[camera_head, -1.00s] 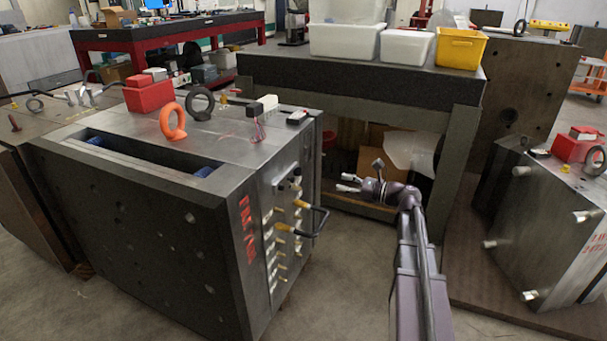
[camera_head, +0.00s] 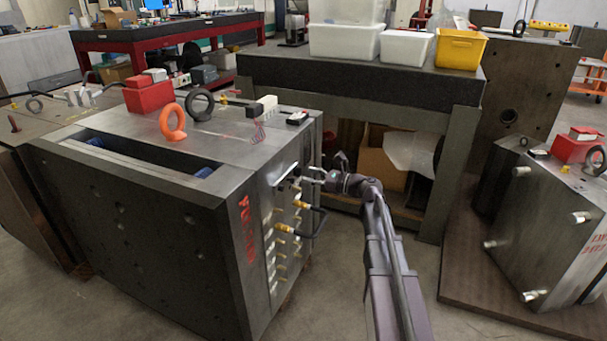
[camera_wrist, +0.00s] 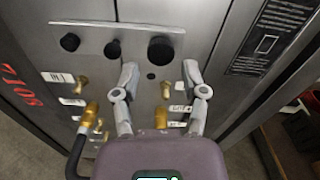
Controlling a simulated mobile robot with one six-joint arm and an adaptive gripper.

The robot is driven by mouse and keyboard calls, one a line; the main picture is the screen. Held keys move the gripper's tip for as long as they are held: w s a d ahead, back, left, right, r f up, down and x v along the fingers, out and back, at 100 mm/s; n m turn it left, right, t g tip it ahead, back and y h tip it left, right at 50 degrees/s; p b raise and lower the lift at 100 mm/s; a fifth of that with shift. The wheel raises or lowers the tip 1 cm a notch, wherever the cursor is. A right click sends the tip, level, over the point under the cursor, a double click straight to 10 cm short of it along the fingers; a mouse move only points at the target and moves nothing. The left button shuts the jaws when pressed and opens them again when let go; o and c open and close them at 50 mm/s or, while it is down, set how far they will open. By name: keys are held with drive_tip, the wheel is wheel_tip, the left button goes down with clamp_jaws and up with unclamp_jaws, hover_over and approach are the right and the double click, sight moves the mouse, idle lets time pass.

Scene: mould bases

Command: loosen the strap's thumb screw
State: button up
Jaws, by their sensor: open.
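The metal strap (camera_wrist: 90,24) runs across the side face of the large mould base (camera_head: 130,230), near its top edge; its bright edge also shows in the head view (camera_head: 286,174). Black round knobs sit by it: a large one (camera_wrist: 160,50), likely the thumb screw, and two smaller ones (camera_wrist: 112,49) to its left. My gripper (camera_wrist: 161,72) is open, its fingers apart and nothing between them that I can see held. The large knob lies ahead of the gap between the fingertips. In the head view my gripper (camera_head: 302,174) is close to the side face; contact cannot be told.
An orange ring (camera_head: 173,123) and a red block (camera_head: 148,94) stand on top of the mould base. A workbench (camera_head: 360,76) stands behind my arm. Open floor lies between the mould bases.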

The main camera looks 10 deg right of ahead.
sight(297, 172)
drive_tip(key=shift+x, duration=1.45)
clamp_jaws()
